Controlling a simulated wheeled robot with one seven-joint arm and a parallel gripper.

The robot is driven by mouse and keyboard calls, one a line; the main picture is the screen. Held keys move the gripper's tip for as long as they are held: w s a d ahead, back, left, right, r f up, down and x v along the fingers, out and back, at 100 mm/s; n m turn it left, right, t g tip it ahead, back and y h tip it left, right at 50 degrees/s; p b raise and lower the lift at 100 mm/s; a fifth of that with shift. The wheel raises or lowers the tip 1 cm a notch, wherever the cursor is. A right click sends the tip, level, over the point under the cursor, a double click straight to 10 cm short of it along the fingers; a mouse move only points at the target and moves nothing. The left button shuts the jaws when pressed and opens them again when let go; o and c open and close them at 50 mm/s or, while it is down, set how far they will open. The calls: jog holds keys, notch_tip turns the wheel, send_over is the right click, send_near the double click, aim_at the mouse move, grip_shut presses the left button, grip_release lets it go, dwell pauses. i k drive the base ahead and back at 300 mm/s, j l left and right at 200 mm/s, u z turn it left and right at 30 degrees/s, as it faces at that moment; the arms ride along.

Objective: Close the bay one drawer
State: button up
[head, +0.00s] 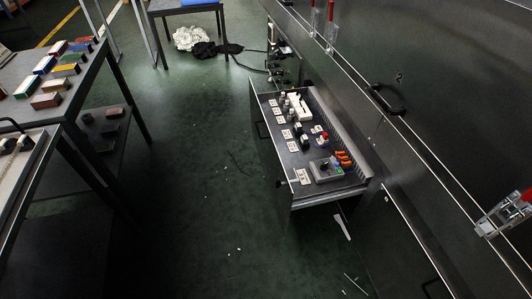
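The open drawer (288,185) sticks out to the left from the dark cabinet front on the right. My gripper is not in view.
A dark panel marked 2 has a black handle (387,101). Red-handled clamps (505,212) sit along the cabinet. A table with coloured blocks (60,85) stands at left. Cloths (205,42) lie on the floor at the back. The green floor (195,170) between is mostly clear, with small debris.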

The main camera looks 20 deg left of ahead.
aim_at(278, 162)
jog(key=u, duration=0.55)
jog(key=i+u, duration=0.25)
jog(key=u, duration=0.15)
jog(key=i+u, duration=0.4)
jog(key=i+l+u, duration=0.1)
jog(key=u, duration=0.3)
jog(key=i+l+u, duration=0.2)
jog(key=i+l, duration=0.75)
jog(key=i, duration=0.05)
